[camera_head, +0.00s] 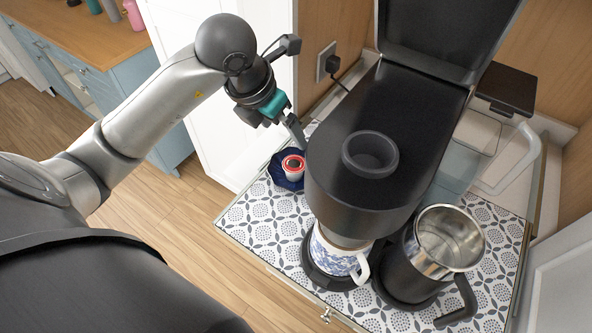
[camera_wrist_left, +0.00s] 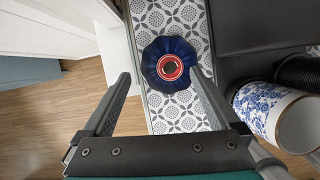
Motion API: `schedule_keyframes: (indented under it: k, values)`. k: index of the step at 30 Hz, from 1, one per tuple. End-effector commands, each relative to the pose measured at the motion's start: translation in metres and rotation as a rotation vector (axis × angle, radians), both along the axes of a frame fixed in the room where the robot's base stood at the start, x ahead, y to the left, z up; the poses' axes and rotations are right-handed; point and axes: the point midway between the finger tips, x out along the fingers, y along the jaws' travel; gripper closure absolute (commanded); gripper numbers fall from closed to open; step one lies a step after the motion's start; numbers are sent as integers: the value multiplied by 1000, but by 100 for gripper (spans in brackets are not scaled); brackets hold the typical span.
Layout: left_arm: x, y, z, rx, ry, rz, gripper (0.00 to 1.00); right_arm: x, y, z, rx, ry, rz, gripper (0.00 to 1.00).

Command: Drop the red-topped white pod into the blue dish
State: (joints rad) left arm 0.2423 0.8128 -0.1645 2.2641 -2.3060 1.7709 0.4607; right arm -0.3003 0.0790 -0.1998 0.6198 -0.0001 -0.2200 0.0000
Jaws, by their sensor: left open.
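The white pod with the red top (camera_head: 293,166) sits upright in the dark blue dish (camera_head: 285,184) on the patterned mat, left of the coffee machine. In the left wrist view the pod's red ring (camera_wrist_left: 170,67) is near the middle of the fluted blue dish (camera_wrist_left: 152,83). My left gripper (camera_head: 291,126) is above and behind the dish in the head view. Its jaws (camera_wrist_left: 160,77) are wide apart, with nothing held between them. The right fingertip overlaps the dish's edge in the wrist view. My right gripper is not in view.
The black coffee machine (camera_head: 340,190) with its lid raised stands right beside the dish. A blue-and-white mug (camera_head: 333,257) is under its spout. A steel-lined black jug (camera_head: 410,265) stands to the right. A white cabinet side (camera_head: 215,130) is behind my left wrist.

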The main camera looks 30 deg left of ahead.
Motion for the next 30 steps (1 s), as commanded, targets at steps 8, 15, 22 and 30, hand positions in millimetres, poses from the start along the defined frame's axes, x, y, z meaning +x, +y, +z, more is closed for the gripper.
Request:
schedule_keyframes:
  k: [8,15,22,30]
  values:
    - [-25,5,66,5,-8,0,5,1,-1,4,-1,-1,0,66]
    - [-41,7,103,2,-4,0,5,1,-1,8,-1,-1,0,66]
    - [-46,8,113,1,0,0,5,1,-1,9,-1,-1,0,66]
    - [-46,8,113,1,0,0,5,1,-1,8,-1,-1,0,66]
